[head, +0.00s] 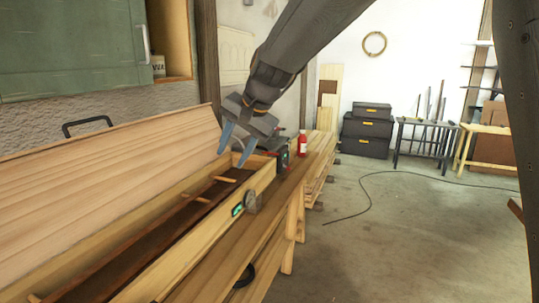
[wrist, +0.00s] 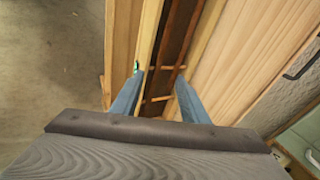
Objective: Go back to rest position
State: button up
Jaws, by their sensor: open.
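My gripper (head: 235,142) has two blue-grey fingers, set wide apart with nothing between them. It hangs over the far part of a long open wooden chest (head: 150,271). In the wrist view, my gripper (wrist: 158,95) points down toward the chest, whose dark inside shows between and beyond the fingertips. Thin wooden laths (head: 190,198) lie across a dark strip in the chest; crosswise pieces (wrist: 160,99) also show in the wrist view. How far the fingertips are above the chest, I cannot tell exactly.
The raised lid (head: 95,190) leans along the chest's left side. A green-marked level (head: 238,209) is at the front edge. A red bottle (head: 303,143) stands on the bench behind. Black cases (head: 367,131) stand at the back. A cable (head: 400,174) crosses the open floor at right.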

jog(key=s+d+f+n+g+h, duration=0.1)
jog(key=s+d+f+n+h, duration=0.1)
jog(key=s+d+f, duration=1)
jog(key=s+d+f+n+g+h+b, duration=0.1)
jog(key=s+d+f+h, duration=0.2)
jog(key=s+d+f, duration=0.8)
jog(key=s+d, duration=0.1)
jog(key=d, duration=0.5)
jog(key=shift+d+f+n+g+b, duration=0.2)
jog(key=shift+f+n+g+b, duration=0.1)
jog(key=shift+f+n+g, duration=0.1)
